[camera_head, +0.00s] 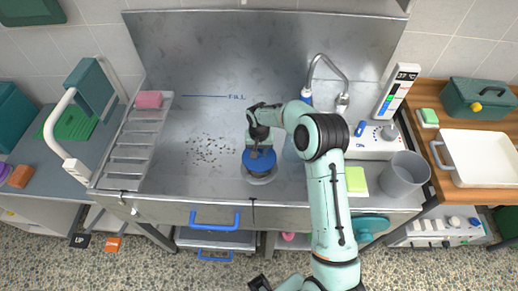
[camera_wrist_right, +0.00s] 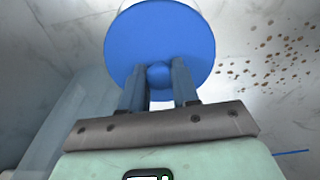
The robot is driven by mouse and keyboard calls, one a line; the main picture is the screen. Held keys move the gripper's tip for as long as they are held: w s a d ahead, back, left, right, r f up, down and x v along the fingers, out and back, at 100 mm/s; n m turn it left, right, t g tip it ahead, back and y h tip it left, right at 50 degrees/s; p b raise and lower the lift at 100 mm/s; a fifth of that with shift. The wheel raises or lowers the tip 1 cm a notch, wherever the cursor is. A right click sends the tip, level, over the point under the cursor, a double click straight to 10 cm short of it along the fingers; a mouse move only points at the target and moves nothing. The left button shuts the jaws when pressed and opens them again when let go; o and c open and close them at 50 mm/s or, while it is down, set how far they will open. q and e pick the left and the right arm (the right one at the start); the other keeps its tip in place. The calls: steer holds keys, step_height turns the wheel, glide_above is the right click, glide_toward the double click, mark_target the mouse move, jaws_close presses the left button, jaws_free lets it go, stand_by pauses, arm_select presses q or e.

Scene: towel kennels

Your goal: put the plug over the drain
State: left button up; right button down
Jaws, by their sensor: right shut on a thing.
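The blue plug (camera_head: 259,161) is a round disc with a knob, and it also fills the upper middle of the right wrist view (camera_wrist_right: 160,38). My right gripper (camera_head: 258,150) is shut on the plug's knob (camera_wrist_right: 159,75), with one finger on each side. In the head view the plug overlaps the round grey drain (camera_head: 261,181), whose near rim shows below the disc. Whether the plug touches the drain or hangs above it, I cannot tell. My left gripper is not clearly in view.
The steel basin (camera_head: 200,185) has scattered brown specks (camera_head: 208,149) left of the plug. A slatted rack (camera_head: 131,140) with a pink block (camera_head: 149,99) stands at left. A faucet (camera_head: 329,75) and grey bucket (camera_head: 404,174) are at right.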

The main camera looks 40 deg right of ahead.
mark_target(259, 157)
step_height(259, 157, down, 4)
steer(key=shift+r+b, duration=0.1)
steer(key=shift+b, duration=0.65)
arm_select(q)
steer(key=shift+s+f+b, duration=0.3)
steer(key=shift+f, duration=0.4)
steer(key=shift+s+f+b, duration=0.3)
steer(key=shift+f+b, duration=0.05)
steer(key=shift+f, duration=0.3)
steer(key=shift+s+f+b, duration=0.3)
steer(key=shift+f, duration=0.4)
arm_select(e)
steer(key=shift+f, duration=1.55)
arm_select(q)
steer(key=shift+s+f+b, duration=0.1)
steer(key=shift+f+b, duration=0.3)
steer(key=shift+f, duration=0.05)
arm_select(e)
steer(key=shift+f, duration=0.4)
steer(key=c, duration=0.8)
jaws_free()
steer(key=shift+o, duration=0.2)
arm_select(q)
steer(key=shift+r+p, duration=0.35)
arm_select(e)
step_height(259, 157, up, 14)
steer(key=shift+s+a+f, duration=0.15)
steer(key=shift+f, duration=0.1)
